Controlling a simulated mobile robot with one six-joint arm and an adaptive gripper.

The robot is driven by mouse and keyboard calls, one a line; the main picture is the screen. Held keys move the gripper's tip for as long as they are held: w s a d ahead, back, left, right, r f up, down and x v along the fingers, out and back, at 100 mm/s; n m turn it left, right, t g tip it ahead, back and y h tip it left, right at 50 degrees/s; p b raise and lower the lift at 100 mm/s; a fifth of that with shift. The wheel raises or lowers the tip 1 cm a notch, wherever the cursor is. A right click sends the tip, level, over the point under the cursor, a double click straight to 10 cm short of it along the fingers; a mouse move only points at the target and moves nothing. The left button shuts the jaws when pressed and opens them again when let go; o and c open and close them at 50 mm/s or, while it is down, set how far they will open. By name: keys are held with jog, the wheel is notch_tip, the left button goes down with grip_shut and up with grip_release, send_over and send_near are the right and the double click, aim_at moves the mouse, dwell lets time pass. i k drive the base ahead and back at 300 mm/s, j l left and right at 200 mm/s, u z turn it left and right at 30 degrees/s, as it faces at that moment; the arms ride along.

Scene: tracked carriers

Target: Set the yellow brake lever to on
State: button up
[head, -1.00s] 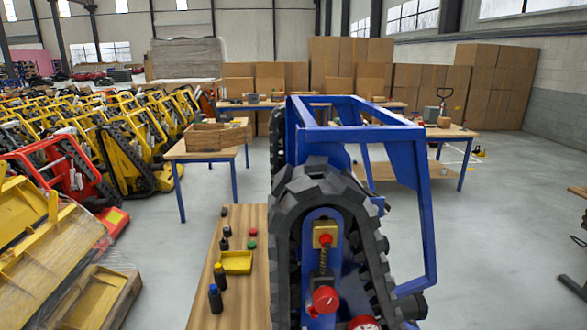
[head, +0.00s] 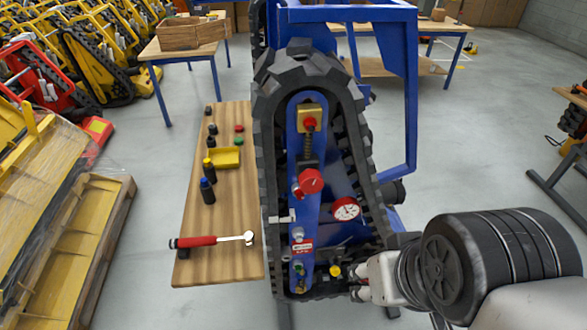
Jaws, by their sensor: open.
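The blue carrier (head: 396,70) stands upright with a black rubber track around its blue side panel. Low on the panel, near the track's bottom bend, is a small yellow knob (head: 335,271), which looks like the end of the brake lever. Its on and off marks are too small to read. My gripper (head: 358,284) comes in from the right at the carrier's lower end, just right of and slightly below the yellow knob, apart from it in the picture. It is open, with nothing seen between the fingers. My arm's dark wrist partly hides the track's lower right.
Left stands a wooden bench (head: 225,185) with a hammer (head: 217,240), bottles and a yellow tray (head: 226,157).

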aim_at(335, 270)
jog(key=j+z, duration=0.25)
jog(key=j, duration=0.4)
jog(key=k+j+z, duration=0.25)
jog(key=j, duration=0.4)
jog(key=i+j, duration=0.05)
jog(key=i, duration=0.05)
